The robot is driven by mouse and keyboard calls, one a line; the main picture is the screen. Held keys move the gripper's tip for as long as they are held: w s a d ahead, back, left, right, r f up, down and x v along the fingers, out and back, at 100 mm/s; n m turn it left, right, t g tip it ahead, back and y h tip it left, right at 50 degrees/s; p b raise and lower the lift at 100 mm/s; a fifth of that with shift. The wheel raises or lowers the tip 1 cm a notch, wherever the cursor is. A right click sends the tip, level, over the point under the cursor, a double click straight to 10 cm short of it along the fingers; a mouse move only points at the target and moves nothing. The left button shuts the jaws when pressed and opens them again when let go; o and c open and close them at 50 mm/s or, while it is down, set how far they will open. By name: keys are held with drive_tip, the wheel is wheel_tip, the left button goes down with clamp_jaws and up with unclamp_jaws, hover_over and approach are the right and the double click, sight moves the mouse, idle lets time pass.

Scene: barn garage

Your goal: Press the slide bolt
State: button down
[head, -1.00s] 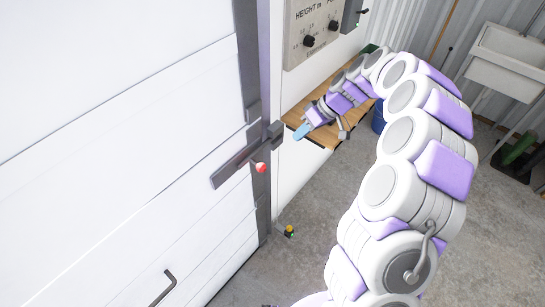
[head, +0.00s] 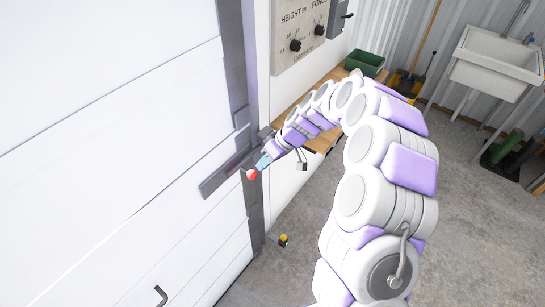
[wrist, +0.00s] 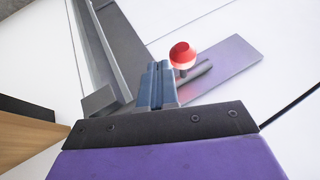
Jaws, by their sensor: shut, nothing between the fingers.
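The slide bolt (head: 222,177) is a dark grey metal bar mounted on the white garage door, with a red ball knob (head: 252,174). My gripper (head: 263,162) is at the bolt, close to the knob. In the wrist view my blue-grey fingers (wrist: 156,85) are together and empty, just left of the knob. I cannot tell whether they touch it.
A control panel (head: 300,35) hangs above a wooden shelf (head: 318,134) right of the door. A green bin (head: 365,63) stands at the shelf's far end. A white sink (head: 497,55) is at the back right. The concrete floor (head: 440,220) is mostly clear.

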sight(251, 177)
drive_tip(key=shift+s+a+f, duration=0.15)
drive_tip(key=shift+a, duration=0.1)
drive_tip(key=s+a, duration=0.2)
drive_tip(key=s, duration=0.1)
drive_tip(key=s+a+b, duration=0.1)
drive_tip(key=s, duration=0.1)
drive_tip(key=shift+a, duration=0.35)
idle(0.3)
